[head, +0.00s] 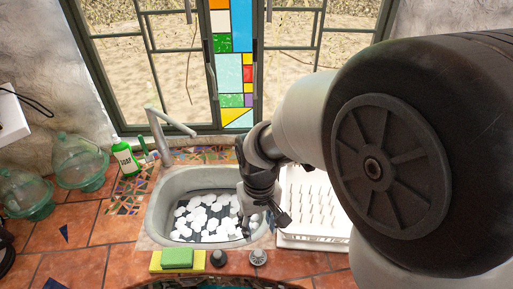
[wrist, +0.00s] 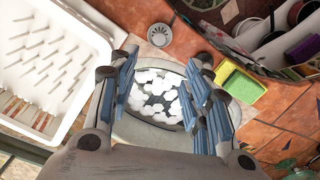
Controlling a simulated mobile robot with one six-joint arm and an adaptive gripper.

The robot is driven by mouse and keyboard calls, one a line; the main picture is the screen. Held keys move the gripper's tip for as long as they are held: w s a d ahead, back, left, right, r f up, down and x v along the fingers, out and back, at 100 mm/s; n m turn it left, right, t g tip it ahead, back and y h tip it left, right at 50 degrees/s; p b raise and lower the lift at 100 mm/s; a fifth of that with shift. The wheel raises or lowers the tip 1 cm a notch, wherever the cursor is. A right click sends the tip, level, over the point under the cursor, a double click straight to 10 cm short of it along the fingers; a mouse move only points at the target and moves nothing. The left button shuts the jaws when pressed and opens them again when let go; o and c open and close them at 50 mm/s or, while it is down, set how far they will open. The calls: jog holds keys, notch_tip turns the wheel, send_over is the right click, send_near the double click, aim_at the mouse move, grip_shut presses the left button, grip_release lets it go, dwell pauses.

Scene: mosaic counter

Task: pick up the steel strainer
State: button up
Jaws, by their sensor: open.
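The steel strainer (head: 258,257) is a small round grey piece lying on the tiled counter in front of the sink, near its right front corner. In the wrist view the strainer (wrist: 160,35) shows holes around its centre and lies beyond my fingertips, between their lines. My gripper (head: 264,222) is over the right front part of the sink, behind the strainer in the head view. In the wrist view my gripper (wrist: 163,60) has its fingers wide apart with nothing between them. It does not touch the strainer.
The sink (head: 157,205) holds a white-patterned dark mat. A dark round piece (head: 218,257) and a green sponge (head: 177,258) on a yellow one lie left of the strainer. The white drying rack (head: 312,238) stands to the right. A faucet (head: 168,130) rises behind the sink.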

jog(key=b, duration=0.3)
send_over(258, 252)
jog(key=f, duration=1.1)
jog(key=shift+s+f, duration=0.15)
jog(key=shift+s, duration=0.05)
jog(key=shift+w+f+b, duration=0.2)
jog(key=shift+f+b, duration=1.1)
jog(key=shift+f, duration=1.75)
jog(key=shift+r, duration=0.1)
grip_shut()
